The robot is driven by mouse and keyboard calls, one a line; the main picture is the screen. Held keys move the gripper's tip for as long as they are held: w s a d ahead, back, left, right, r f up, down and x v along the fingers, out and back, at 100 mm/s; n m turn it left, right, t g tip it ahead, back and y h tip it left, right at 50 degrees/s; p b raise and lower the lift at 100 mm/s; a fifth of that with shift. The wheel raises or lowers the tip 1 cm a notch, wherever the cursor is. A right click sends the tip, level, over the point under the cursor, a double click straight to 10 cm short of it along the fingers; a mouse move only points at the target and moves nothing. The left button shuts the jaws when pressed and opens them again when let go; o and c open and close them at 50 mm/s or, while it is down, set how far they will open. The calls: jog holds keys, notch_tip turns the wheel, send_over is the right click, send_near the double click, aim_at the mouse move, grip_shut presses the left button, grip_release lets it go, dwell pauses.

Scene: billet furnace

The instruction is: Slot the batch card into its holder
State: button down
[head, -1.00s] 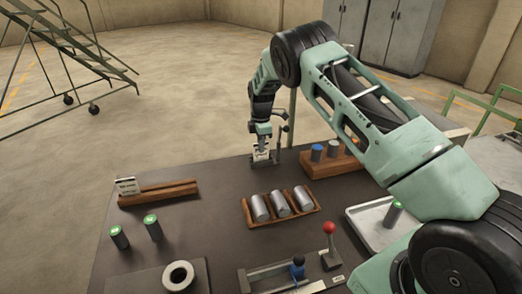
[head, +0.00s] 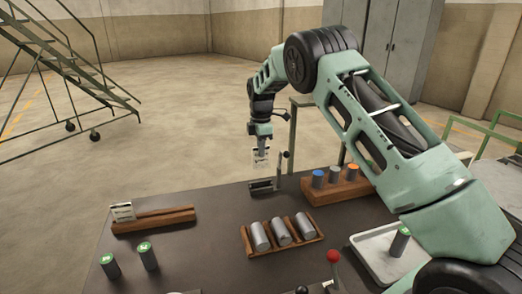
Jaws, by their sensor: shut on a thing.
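My gripper (head: 262,147) is shut on a white card (head: 261,158) with dark print. It holds the card upright above a small dark stand (head: 264,186) at the table's far edge. The card's lower edge appears clear of the stand. The stand has a thin post with a knob on its right. A long wooden rack (head: 165,217) with a groove lies on the left of the table. Another white printed card or label (head: 122,211) stands at the rack's left end. Which of these is the card's holder cannot be told for sure.
A wooden tray (head: 250,246) holds several grey cylinders mid-table. A wooden block (head: 340,187) with several colour-topped cylinders stands right of the stand. Green-topped cylinders (head: 148,256) stand front left. A red-knobbed lever (head: 333,257) and metal tray (head: 365,254) are at right. Table between stand and rack is clear.

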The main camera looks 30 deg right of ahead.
jog(key=shift+r, duration=0.1)
jog(key=shift+r+p, duration=1.85)
jog(key=shift+r, duration=0.55)
jog(key=shift+s, duration=0.1)
